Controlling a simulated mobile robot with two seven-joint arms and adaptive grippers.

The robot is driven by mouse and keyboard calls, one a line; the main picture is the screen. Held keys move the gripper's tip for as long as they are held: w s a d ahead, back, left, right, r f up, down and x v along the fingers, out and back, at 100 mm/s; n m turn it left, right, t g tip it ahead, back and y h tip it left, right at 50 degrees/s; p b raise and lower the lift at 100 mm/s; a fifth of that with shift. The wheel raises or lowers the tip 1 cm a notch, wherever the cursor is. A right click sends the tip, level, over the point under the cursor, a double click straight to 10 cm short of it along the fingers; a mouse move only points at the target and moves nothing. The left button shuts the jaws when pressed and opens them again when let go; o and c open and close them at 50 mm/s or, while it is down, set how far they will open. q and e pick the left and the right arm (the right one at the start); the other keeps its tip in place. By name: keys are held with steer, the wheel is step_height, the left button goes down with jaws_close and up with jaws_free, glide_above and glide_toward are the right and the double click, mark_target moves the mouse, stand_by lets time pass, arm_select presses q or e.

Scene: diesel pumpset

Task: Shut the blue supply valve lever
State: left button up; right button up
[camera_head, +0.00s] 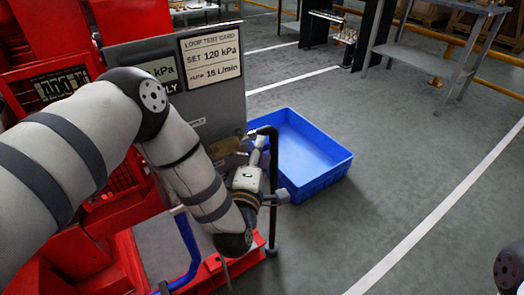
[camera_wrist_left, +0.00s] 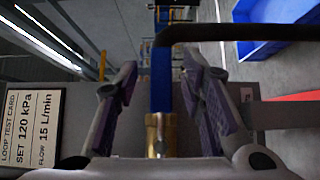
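In the left wrist view, the blue lever (camera_wrist_left: 161,78) stands upright in the picture, above a brass fitting (camera_wrist_left: 160,135). The fingers of my left gripper (camera_wrist_left: 162,95) are spread on either side of the lever, with a visible gap on each side. In the head view, my left gripper (camera_head: 257,152) is beside a black pipe, in front of the grey panel; the lever cannot be made out there, and my arm covers part of that area. My right gripper is not in view.
The black pipe (camera_head: 273,190) rises right of my gripper and crosses the top of the wrist view (camera_wrist_left: 240,32). A blue crate (camera_head: 310,188) sits on the floor behind it. A grey panel with a test card (camera_head: 211,57) stands behind my arm. Open floor lies right.

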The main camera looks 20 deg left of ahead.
arm_select(q)
steer(key=shift+w, duration=0.9)
jaws_close()
steer(key=shift+f, duration=0.1)
